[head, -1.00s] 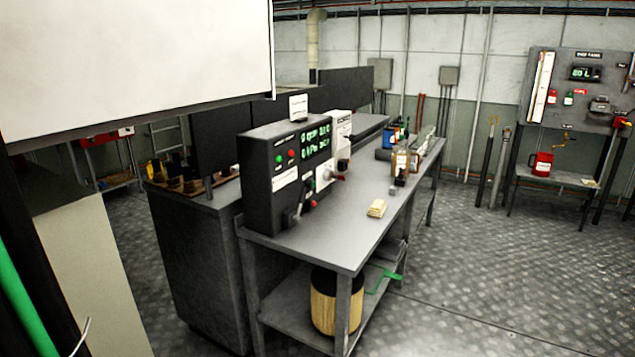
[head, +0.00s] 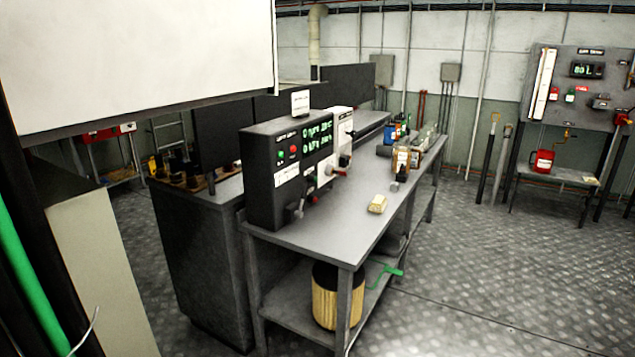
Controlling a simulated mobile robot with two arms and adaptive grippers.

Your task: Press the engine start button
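A black control box (head: 287,172) stands on the near end of the grey workbench, with a green digital display (head: 318,138) on its face. A green button (head: 281,157) and a red button (head: 293,150) sit side by side at the upper left of that face. The labels are too small to read, so I cannot tell which button is the engine start. Neither of my grippers shows in the head view.
The grey workbench (head: 330,235) carries a yellow block (head: 377,204) and bottles further back. A large white panel (head: 130,60) blocks the upper left. A pump panel (head: 585,90) with a red can (head: 543,162) stands at the right. The metal floor (head: 480,270) right of the bench is clear.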

